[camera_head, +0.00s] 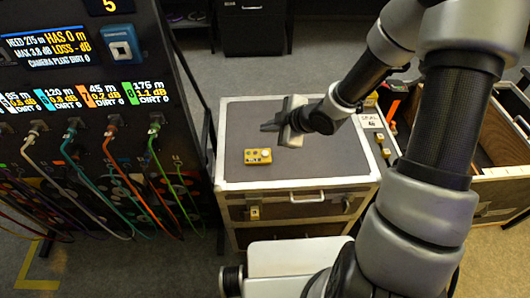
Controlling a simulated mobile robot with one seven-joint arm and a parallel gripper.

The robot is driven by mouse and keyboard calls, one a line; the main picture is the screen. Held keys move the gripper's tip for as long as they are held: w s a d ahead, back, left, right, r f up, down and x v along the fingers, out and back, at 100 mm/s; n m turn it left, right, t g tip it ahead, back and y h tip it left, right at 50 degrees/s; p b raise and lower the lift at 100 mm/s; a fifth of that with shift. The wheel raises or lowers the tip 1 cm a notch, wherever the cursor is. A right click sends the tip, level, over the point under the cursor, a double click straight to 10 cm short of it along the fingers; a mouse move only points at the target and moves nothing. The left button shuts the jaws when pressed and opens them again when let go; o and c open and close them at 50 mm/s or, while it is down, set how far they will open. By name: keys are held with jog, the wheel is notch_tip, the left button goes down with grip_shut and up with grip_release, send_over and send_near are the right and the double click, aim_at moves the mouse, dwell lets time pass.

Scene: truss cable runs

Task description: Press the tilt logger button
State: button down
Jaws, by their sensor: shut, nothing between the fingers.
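A small yellow device (257,156) lies on the dark grey top of a case (231,125) with pale edges. It has a pale round spot at its right end and small dark marks along its front; I cannot tell for sure that it is the tilt logger. My gripper (266,126) is shut and empty. It points left above the case top, beyond the yellow device in the picture and apart from it. My arm comes in from the right and hides part of the case's right side.
A black rack (120,100) with lit readouts and coloured cables stands at the left. Small yellow items (379,138) and a white label (372,121) sit along the case's right edge. An open wooden crate (490,185) is at the right. The case top around the yellow device is clear.

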aim_at(265, 154)
notch_tip(265, 154, down, 9)
jog(key=b, duration=0.8)
jog(key=shift+r, duration=0.1)
dwell(1.7)
jog(key=shift+f+b, duration=0.4)
jog(key=shift+f, duration=0.05)
jog(key=shift+f+b, duration=0.45)
jog(key=shift+f, duration=0.05)
dwell(0.5)
jog(key=shift+r, duration=0.15)
jog(key=shift+r+p, duration=0.8)
